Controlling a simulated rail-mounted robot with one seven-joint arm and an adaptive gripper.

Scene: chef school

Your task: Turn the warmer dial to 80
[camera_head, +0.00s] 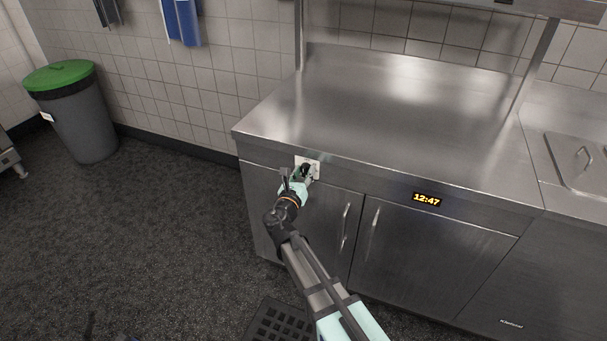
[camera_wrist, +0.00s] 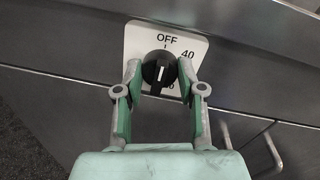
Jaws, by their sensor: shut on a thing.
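The warmer dial (camera_wrist: 159,67) is a black knob with a white line, on a white plate (camera_wrist: 139,40). In the wrist view OFF is printed above it and 40 to its right; lettering below is mostly hidden by the knob and a finger. The white line stands about upright in the picture; I cannot tell which end is the pointer. My gripper (camera_wrist: 159,80) is shut on the dial, one finger on each side. In the head view my gripper (camera_head: 304,178) reaches the white plate (camera_head: 315,163) on the counter's front, and the dial is mostly hidden.
The plate is on the front of a steel counter (camera_head: 400,105), below its edge. A lit display (camera_head: 426,199) reading 12:47 is to the right, and cupboard doors with handles (camera_head: 346,226) are below. A green-lidded bin (camera_head: 80,115) stands far left. The countertop is bare.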

